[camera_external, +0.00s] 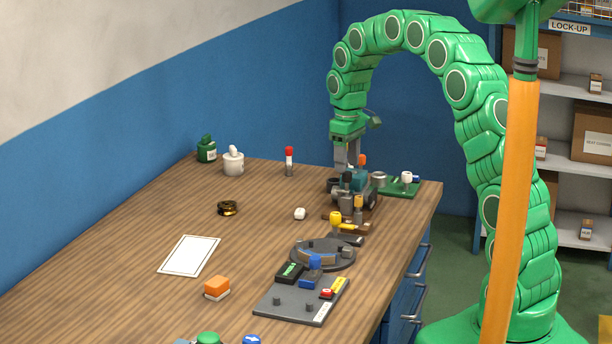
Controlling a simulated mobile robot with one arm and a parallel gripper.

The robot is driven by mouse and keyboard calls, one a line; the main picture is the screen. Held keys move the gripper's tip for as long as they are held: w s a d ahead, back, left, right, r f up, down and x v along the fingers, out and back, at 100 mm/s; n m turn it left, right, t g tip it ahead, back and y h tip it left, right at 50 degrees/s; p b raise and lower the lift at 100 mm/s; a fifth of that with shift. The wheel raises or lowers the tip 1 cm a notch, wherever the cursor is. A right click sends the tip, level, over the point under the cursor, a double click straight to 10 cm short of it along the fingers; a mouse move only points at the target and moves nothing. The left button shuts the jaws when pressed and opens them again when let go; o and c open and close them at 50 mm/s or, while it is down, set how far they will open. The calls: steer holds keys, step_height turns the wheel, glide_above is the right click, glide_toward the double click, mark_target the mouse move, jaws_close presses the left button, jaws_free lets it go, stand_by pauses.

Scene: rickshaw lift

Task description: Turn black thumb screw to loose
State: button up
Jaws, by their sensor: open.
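My gripper (347,163) hangs from the curved green arm, pointing down over a small machine (350,190) at the far right of the wooden table. The gripper is open. Its fingers are just above or behind the machine's top, and I cannot tell whether they touch anything. An orange knob (362,160) shows right beside the fingers.
A green board (398,190) with a white knob lies right of the machine. A round dark turntable (322,255) and a grey plate (290,305) stand nearer. A red-topped tool (289,160) stands behind left. The table's left middle is mostly clear around a white sheet (189,256).

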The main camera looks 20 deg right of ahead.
step_height(320, 180, up, 5)
steer(key=shift+f, duration=0.1)
stand_by(0.3)
steer(key=shift+s, duration=0.15)
steer(key=s+d+r+m, duration=0.1)
steer(key=s+m, duration=0.1)
steer(key=s, duration=1.4)
steer(key=s+d+r+m+g, duration=0.1)
steer(key=s+d+m, duration=0.1)
steer(key=s, duration=1.4)
steer(key=s+d+r+m, duration=0.1)
steer(key=s+m, duration=0.1)
steer(key=s, duration=1.4)
steer(key=shift+s+d+r+g, duration=0.2)
steer(key=shift+d+r+g, duration=0.15)
steer(key=shift+r+g, duration=0.05)
